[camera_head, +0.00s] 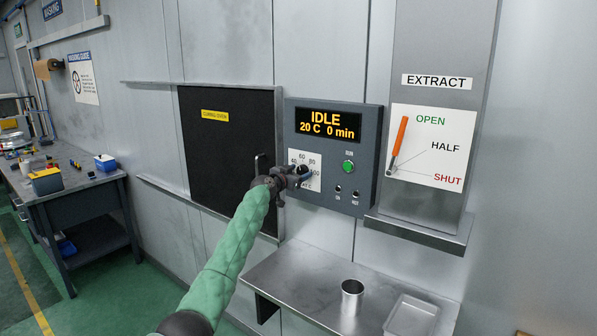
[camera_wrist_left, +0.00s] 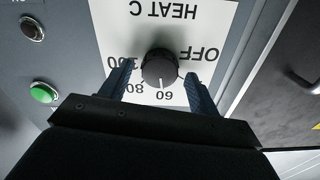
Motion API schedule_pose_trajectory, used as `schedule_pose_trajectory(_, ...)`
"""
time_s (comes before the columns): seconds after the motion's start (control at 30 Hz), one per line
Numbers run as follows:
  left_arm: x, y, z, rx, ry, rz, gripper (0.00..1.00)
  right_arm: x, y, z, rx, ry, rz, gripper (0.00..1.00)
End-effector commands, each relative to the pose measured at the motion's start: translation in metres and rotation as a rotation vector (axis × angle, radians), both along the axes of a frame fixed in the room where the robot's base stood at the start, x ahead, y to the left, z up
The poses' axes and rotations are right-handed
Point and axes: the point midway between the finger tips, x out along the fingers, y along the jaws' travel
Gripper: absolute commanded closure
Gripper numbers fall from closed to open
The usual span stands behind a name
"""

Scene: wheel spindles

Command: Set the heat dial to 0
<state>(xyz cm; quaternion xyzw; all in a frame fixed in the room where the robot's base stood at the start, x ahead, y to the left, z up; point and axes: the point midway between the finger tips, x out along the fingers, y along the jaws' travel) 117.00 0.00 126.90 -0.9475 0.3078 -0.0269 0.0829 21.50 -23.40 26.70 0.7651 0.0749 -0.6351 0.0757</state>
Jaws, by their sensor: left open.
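The heat dial (camera_wrist_left: 159,68) is a round black knob on a white plate (camera_wrist_left: 110,20) marked HEAT C, upside down in the left wrist view. Its white pointer mark faces the 60. OFF, 80 and 100 also show on the plate; other marks are hidden by a finger. My left gripper (camera_wrist_left: 158,75) is open, with one finger on each side of the knob and small gaps visible. In the head view my left gripper (camera_head: 303,174) covers much of the dial on the grey control box (camera_head: 366,165). My right gripper is not in view.
The display (camera_head: 328,125) reads IDLE, 20 C, 0 min. A green button (camera_head: 348,167) is right of the dial. A dark oven door (camera_head: 225,150) is to its left. An orange extract lever (camera_head: 400,138) points to OPEN. A metal cup (camera_head: 352,298) and tray (camera_head: 410,318) sit below.

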Motion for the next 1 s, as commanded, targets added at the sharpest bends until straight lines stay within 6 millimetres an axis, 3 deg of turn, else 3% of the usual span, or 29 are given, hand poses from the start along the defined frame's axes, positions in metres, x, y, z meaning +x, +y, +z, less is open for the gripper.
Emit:
schedule_pose_trajectory(0.33, 0.002, -0.001, 0.0, -0.001, 0.001, 0.0, 0.4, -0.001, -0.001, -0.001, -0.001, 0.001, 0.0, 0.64)
schedule_pose_trajectory(0.5, 0.002, -0.001, 0.0, -0.001, 0.001, 0.0, 0.74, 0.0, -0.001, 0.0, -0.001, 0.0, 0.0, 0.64)
schedule_pose_trajectory(0.57, 0.002, -0.001, 0.0, -0.001, 0.001, 0.0, 0.82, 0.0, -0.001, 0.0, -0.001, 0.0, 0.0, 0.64)
schedule_pose_trajectory(0.87, 0.001, -0.001, -0.001, -0.026, 0.019, 0.0, 0.82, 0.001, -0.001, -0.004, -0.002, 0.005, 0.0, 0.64)
schedule_pose_trajectory(1.0, 0.002, -0.001, -0.002, -0.077, 0.054, 0.0, 0.82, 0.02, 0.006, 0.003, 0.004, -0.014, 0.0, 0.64)
